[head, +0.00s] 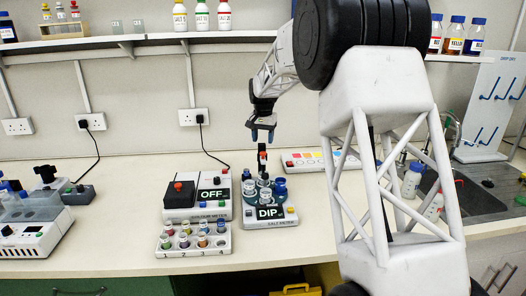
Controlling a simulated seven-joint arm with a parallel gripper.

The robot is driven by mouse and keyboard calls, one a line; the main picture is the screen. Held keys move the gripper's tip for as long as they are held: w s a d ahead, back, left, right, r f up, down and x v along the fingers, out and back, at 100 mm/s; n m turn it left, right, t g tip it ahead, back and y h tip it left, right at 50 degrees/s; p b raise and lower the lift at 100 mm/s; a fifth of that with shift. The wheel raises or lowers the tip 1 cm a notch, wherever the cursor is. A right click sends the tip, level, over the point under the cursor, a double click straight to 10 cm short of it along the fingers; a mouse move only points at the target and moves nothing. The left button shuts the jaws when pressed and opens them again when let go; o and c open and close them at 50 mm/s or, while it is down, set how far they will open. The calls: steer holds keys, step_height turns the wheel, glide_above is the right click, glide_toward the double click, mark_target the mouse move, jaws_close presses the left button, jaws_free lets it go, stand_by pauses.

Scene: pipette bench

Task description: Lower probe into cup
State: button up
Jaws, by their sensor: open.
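My gripper (263,135) hangs open and pointing down over the salt meter. An upright black piece with a red band, which looks like the probe (262,157), stands just below the fingertips; I cannot tell whether they touch it. The salt meter (291,217) has a dark round top and a small display reading DIP. Several small clear cups (265,195) stand on its round top, with blue pieces beside them. The probe's lower end is hidden among the cups, so I cannot tell which cup it is over.
Left of the salt meter is another meter (197,213) with a display reading OFF. In front is a vial rack (172,250) numbered 1 to 4. A panel with coloured squares (318,161) lies behind right. My arm hides part of the right bench; bare bench (120,200) lies left.

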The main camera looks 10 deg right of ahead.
mark_target(263, 152)
steer(key=shift+f, duration=2.75)
